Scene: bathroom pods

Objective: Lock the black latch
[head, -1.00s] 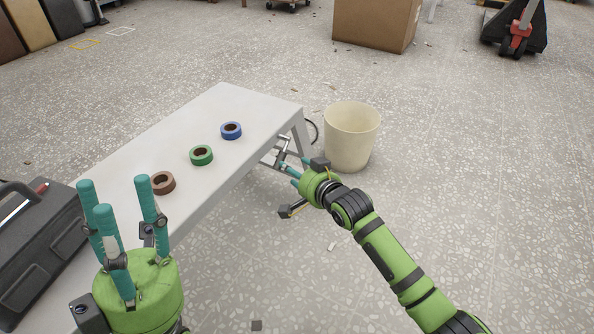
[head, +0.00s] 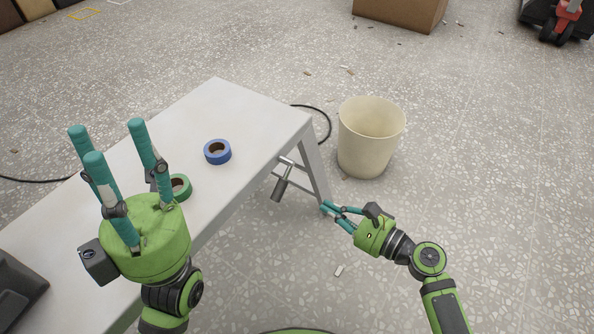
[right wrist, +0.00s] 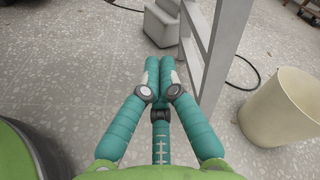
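No black latch can be made out in the current views. A dark case (head: 18,290) on the table's near left end is cut off by the picture edge, with only a corner showing. My left gripper (head: 108,140) is open and empty, fingers pointing up over the table. My right gripper (head: 330,208) is beside the table leg at the right end, below the tabletop. In the right wrist view its fingers (right wrist: 160,62) are together with nothing seen between them.
The white table (head: 215,100) carries a blue tape roll (head: 217,152) and a green roll (head: 181,187), partly hidden by my left gripper. A cream bin (head: 366,150) stands right of the table. Open floor lies right.

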